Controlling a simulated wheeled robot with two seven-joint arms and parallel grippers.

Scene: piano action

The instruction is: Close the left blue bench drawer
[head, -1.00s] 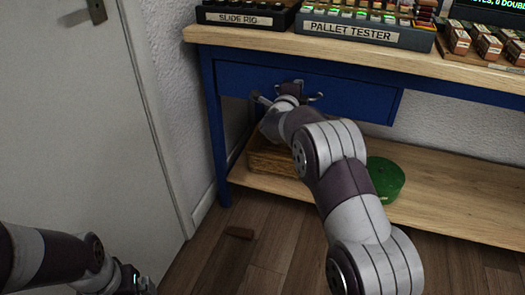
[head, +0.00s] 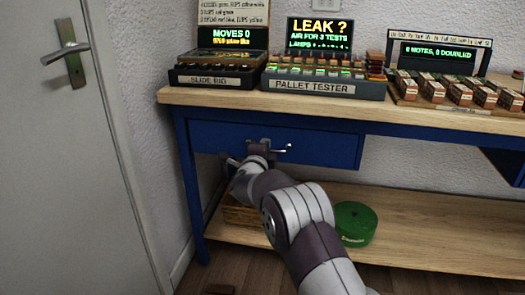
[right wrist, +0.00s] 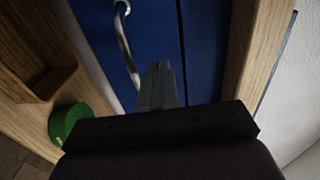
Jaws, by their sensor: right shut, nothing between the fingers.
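The left blue bench drawer (head: 325,148) is under the left end of the wooden bench top. Its front looks flush or nearly flush with the blue frame; I cannot tell whether a small gap remains. Its metal handle (head: 282,149) shows just right of my right gripper (head: 258,148), which is at the drawer front. In the right wrist view, the shut, empty fingers (right wrist: 158,85) point at the blue drawer front (right wrist: 152,30), beside the curved handle (right wrist: 124,45). I cannot tell whether the fingertips touch the front. My left gripper is out of view.
The bench top (head: 420,112) holds the slide rig (head: 212,80), the pallet tester (head: 310,87) and several small boxes (head: 460,90). A green round container (head: 355,223) and a wooden box (head: 238,214) are on the lower shelf (head: 420,235). A door (head: 60,150) stands left.

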